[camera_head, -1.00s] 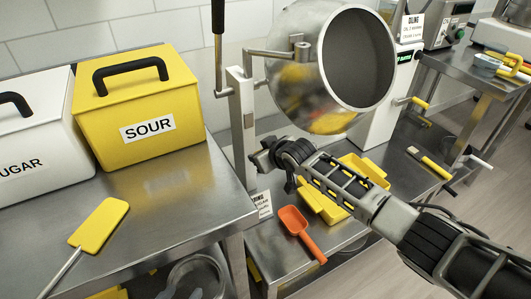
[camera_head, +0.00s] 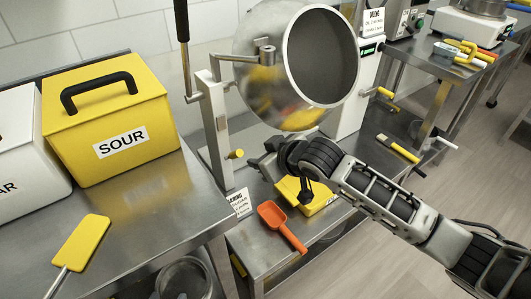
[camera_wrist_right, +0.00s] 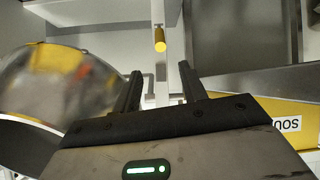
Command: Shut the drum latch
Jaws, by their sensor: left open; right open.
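The steel drum (camera_head: 262,85) hangs on a pale stand (camera_head: 216,135), its round mouth facing right. A short yellow-tipped knob (camera_head: 236,154) sticks out of the stand's post and may be the drum latch; its exact latch position is unclear. It also shows in the right wrist view (camera_wrist_right: 160,40), ahead of and between the fingers. My right gripper (camera_head: 258,168) is open and empty, just right of and below the knob, apart from it. Its dark fingers also show in the right wrist view (camera_wrist_right: 160,88). My left gripper is not in view.
A yellow SOUR bin (camera_head: 75,140) and a yellow spatula (camera_head: 80,243) are on the left table. An orange scoop (camera_head: 282,228) and yellow tray (camera_head: 312,203) lie on the lower bench below my right arm. A tall black-handled lever (camera_head: 181,20) rises beside the stand.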

